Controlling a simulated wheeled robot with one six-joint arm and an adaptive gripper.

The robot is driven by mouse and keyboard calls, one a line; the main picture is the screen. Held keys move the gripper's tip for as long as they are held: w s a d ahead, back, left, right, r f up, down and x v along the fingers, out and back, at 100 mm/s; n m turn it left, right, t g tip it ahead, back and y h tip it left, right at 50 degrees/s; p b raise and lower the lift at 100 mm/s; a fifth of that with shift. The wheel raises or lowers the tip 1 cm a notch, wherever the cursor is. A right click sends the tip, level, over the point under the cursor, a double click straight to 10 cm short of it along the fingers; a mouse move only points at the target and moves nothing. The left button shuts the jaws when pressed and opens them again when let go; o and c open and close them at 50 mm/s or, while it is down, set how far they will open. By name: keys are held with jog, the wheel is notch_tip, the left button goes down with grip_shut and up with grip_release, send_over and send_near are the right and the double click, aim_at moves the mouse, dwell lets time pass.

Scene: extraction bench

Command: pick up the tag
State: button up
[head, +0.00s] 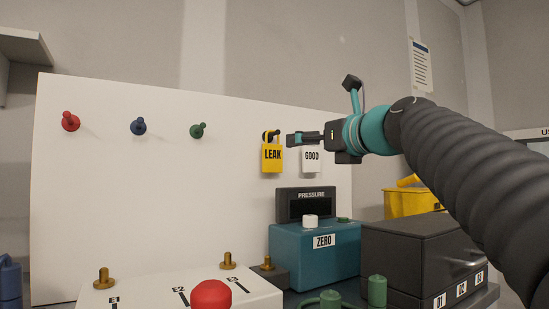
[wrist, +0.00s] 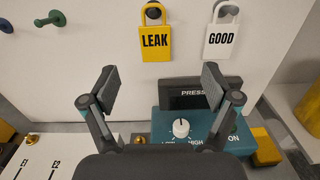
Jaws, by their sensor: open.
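Two padlock-shaped tags hang on the white upright board: a yellow tag reading LEAK (head: 272,158) and a white tag reading GOOD (head: 312,158). The wrist view shows the yellow tag (wrist: 155,42) on a dark peg and the white tag (wrist: 221,42) to its right. My gripper (head: 291,139) is in front of the board; in the head view it covers the upper part of the white tag. In the wrist view my gripper (wrist: 160,84) has its fingers wide apart with nothing between them. Both tags are beyond the fingertips, apart from them.
Red (head: 70,121), blue (head: 138,126) and green (head: 197,131) pegs stick out of the board. Below are a teal box with a ZERO label (head: 300,260), a pressure display (head: 306,204), a dark box (head: 415,250) and a red knob (head: 211,295). A yellow bin (head: 410,204) stands behind.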

jog(key=p, duration=0.1)
send_near(273, 149)
jog(key=x, duration=0.4)
jog(key=shift+p+x, duration=0.3)
jog(key=shift+x, duration=2.35)
jog(key=c, duration=1)
